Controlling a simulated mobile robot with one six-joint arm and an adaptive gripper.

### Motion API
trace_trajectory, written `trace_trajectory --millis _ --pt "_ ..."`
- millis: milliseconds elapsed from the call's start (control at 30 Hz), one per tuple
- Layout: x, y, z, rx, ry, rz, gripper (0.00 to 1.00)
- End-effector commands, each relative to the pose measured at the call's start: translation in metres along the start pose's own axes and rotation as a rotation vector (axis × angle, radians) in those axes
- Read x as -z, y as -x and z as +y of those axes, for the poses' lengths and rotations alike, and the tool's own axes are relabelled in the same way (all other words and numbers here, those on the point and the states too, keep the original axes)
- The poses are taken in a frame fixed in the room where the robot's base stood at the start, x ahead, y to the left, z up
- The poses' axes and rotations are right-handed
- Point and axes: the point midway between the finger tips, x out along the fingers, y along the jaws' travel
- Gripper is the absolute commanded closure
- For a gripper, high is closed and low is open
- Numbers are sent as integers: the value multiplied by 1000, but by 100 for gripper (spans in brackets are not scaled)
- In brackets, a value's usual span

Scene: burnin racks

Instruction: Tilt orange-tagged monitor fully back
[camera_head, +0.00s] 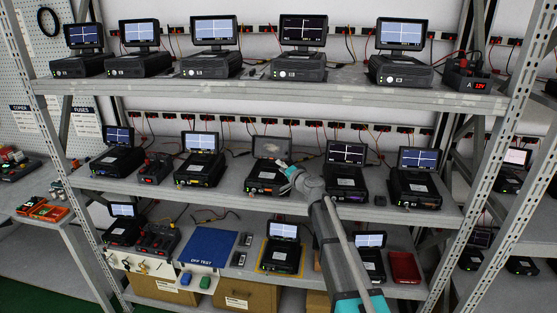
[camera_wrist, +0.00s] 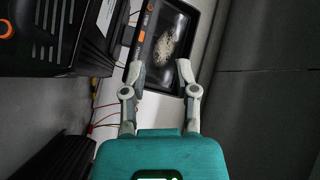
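The orange-tagged monitor (camera_wrist: 170,38) is in the upper middle of the wrist view, with a dark screen, a pale speckled patch on it and a small orange tag on its left bezel. In the head view its greyish screen (camera_head: 271,150) stands on the middle shelf, above a black base unit (camera_head: 266,180). My gripper (camera_wrist: 160,73) is open, its two fingers apart at the monitor's near edge. One fingertip is by the tagged bezel and the other by the opposite side; I cannot tell whether they touch. In the head view my gripper (camera_head: 285,166) partly covers the unit's right side.
Similar units with lit screens stand on both sides, one at the left (camera_head: 203,143) and one at the right (camera_head: 346,153). The upper shelf (camera_head: 260,88) overhangs this row. In the wrist view a black ribbed box (camera_wrist: 50,40) is at the left, with red cables nearby.

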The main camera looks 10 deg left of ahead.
Motion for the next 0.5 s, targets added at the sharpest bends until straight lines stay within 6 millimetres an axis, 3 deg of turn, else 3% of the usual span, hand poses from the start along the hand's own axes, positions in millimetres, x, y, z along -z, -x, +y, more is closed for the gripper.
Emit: trace_trajectory --millis 267,500 --pt "-32 60 25 -100 153 -175 60" --pt "-69 142 72 -303 302 -404 60"
